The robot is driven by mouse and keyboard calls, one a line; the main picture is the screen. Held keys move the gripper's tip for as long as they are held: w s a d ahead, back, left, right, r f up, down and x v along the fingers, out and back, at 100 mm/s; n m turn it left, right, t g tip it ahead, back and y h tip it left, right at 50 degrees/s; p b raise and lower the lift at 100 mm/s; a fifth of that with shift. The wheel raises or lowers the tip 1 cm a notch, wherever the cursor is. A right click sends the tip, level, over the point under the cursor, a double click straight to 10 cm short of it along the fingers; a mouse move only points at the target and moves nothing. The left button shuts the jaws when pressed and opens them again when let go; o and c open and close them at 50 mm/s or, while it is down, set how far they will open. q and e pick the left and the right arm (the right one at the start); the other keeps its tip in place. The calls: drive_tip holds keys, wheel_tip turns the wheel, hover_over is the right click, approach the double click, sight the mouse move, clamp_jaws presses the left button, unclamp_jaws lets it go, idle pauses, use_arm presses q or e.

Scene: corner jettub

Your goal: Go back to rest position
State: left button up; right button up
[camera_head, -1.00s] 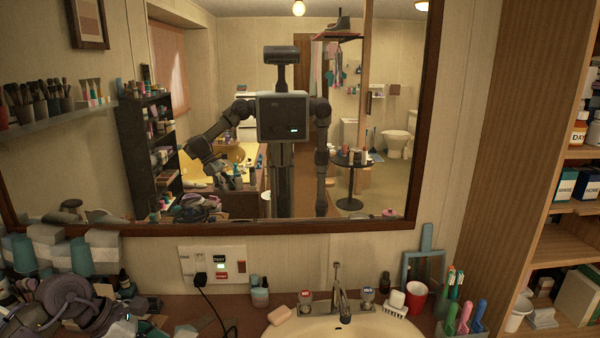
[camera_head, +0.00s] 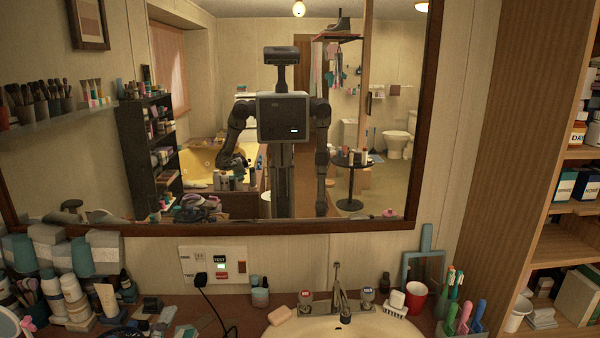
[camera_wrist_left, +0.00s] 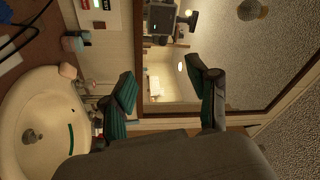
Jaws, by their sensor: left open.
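In the left wrist view, my left gripper (camera_wrist_left: 160,70) is open. Its two dark, green-padded fingers are spread wide with nothing between them. Past them are the mirror and the cream sink (camera_wrist_left: 45,115). In the head view my left gripper is not seen directly. The mirror (camera_head: 421,120) reflects me, with my left arm bent down at the left side of my body.
The sink (camera_head: 345,327) has a faucet (camera_head: 338,290) and a soap bar (camera_head: 282,315). A red cup (camera_head: 416,297) and toothbrushes stand to its right. Bottles and boxes crowd the counter's left end. A wooden shelf (camera_head: 560,240) stands at far right.

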use_arm(q)
drive_tip(key=s+a+f+n+g+y, duration=0.25)
drive_tip(key=s+f+n+g, duration=0.65)
drive_tip(key=f, duration=0.5)
drive_tip(key=s+d+f+n+g+h, duration=0.1)
drive_tip(key=s+d+f+n+g, duration=0.2)
drive_tip(key=s, duration=0.5)
drive_tip(key=s+d+f+g+h, duration=0.15)
drive_tip(key=s+f+g, duration=0.3)
drive_tip(key=s, duration=0.45)
wheel_tip(320, 180, down, 31)
drive_tip(key=b, duration=0.6)
drive_tip(key=s+a+f+g+y+b, duration=0.1)
drive_tip(key=s+a+f+b, duration=0.2)
drive_tip(key=s+f, duration=1.4)
wheel_tip(320, 180, down, 4)
drive_tip(key=shift+s+r+g+b, duration=0.25)
drive_tip(key=shift+g+b, duration=0.1)
drive_tip(key=shift+b, duration=0.15)
